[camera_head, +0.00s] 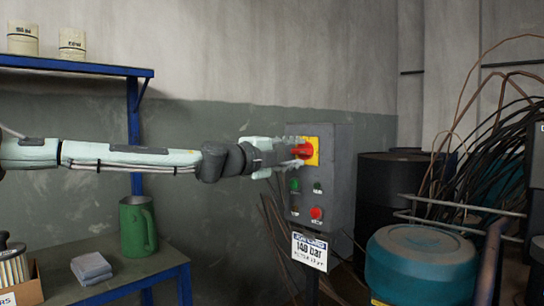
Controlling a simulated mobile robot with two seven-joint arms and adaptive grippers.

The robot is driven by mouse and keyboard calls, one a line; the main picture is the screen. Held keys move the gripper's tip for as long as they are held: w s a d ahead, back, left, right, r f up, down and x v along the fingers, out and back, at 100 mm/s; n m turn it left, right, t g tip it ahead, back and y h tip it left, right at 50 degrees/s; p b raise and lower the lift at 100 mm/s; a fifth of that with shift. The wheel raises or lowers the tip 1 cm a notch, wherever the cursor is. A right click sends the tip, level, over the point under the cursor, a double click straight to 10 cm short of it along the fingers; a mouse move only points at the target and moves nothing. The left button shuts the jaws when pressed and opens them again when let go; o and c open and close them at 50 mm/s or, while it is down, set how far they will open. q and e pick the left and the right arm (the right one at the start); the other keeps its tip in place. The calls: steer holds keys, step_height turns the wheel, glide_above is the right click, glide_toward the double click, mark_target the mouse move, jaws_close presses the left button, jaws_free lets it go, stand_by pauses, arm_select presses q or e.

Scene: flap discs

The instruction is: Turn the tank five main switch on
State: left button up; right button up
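A grey switch box (339,185) stands right of centre. Its upper face carries a red rotary main switch (303,151) on a yellow plate (314,158). My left gripper (297,155) reaches in from the left, level with the red switch. Its fingers look spread, one above and one below the red handle. I cannot tell whether they touch it, and they partly cover the switch. No tank number can be read on the box. My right gripper is not in view.
Several small buttons, including a red one (316,213), sit below the switch. A "140 bar" sign (310,251) hangs under the box. A green jug (137,227) stands on the bench at left. A teal drum (421,262) stands at right, near loose cables (490,140).

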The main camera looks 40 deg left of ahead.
arm_select(q)
steer(key=s, duration=1)
steer(key=shift+s+a, duration=0.15)
steer(key=shift+a, duration=0.25)
stand_by(0.4)
